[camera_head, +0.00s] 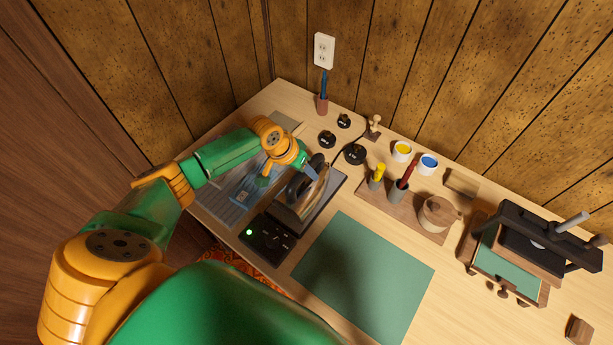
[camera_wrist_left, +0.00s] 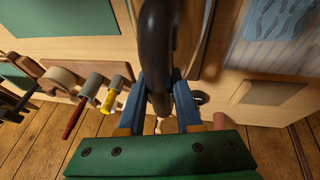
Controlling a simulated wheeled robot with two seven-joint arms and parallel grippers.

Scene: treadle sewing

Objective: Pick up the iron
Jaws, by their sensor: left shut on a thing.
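The iron (camera_head: 309,201) has a dark handle and a metallic body. In the head view it is over a dark stand (camera_head: 331,188) near the middle of the table. My left gripper (camera_head: 309,171) reaches it from the upper left. In the left wrist view the blue fingers of my left gripper (camera_wrist_left: 163,84) are shut on the black handle of the iron (camera_wrist_left: 156,40), one on each side. I cannot tell whether the iron touches the stand. My right gripper does not show.
A black control box (camera_head: 266,238) with a green light sits beside the stand. A green mat (camera_head: 364,275) lies to the right. Black knobs (camera_head: 355,154), paint cups (camera_head: 428,163), a tool holder (camera_head: 399,195) and a black press (camera_head: 540,245) stand toward the back and right.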

